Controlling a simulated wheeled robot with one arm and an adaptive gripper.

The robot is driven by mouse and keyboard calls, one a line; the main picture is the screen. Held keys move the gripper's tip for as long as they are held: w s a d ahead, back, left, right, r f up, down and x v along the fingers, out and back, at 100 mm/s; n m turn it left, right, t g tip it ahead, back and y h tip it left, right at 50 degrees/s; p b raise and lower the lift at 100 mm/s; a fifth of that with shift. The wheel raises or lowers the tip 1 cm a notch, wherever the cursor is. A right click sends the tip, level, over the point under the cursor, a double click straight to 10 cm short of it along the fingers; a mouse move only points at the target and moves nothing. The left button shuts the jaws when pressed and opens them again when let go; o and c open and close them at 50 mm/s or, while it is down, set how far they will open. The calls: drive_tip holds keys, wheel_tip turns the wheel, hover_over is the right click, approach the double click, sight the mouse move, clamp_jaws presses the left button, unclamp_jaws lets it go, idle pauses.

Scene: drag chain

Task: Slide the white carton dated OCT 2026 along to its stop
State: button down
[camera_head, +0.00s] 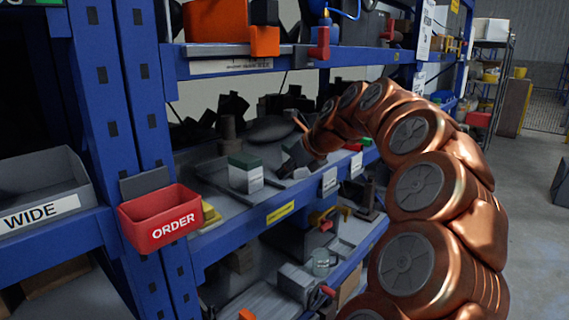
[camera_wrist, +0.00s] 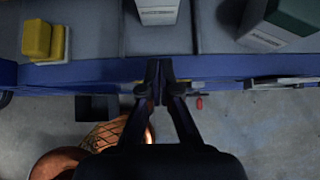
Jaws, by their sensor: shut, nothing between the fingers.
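A white carton with a dark green top (camera_head: 245,174) stands upright on the grey shelf deck, left of my gripper in the head view. In the wrist view one white carton (camera_wrist: 157,10) is cut off by the top edge, straight ahead of my fingertips. Another white carton with a dark green top (camera_wrist: 274,22) stands at the upper right. Both bear small labels too small to read, so I cannot tell which is dated OCT 2026. My gripper (camera_wrist: 158,70) is shut and empty over the shelf's front edge, apart from both cartons. The stop cannot be made out.
A yellow block (camera_wrist: 40,40) sits at the left of the shelf. A red ORDER bin (camera_head: 162,215) hangs on the blue upright at left. The blue front beam (camera_wrist: 95,72) carries tags. Raised dividers split the deck into lanes. Another loaded shelf is overhead.

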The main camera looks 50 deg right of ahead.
sight(257, 182)
drive_tip(key=p+x, duration=0.1)
drive_tip(key=x, duration=0.3)
drive_tip(key=shift+w+f, duration=0.25)
drive_tip(key=w, duration=0.1)
drive_tip(key=w+p, duration=0.1)
drive_tip(key=w, duration=0.1)
drive_tip(key=shift+w+f+p, duration=0.1)
drive_tip(key=shift+f+p, duration=0.15)
drive_tip(key=shift+p, duration=0.05)
drive_tip(key=shift+w+f, duration=0.1)
drive_tip(key=shift+w, duration=0.6)
drive_tip(key=shift+d, duration=0.15)
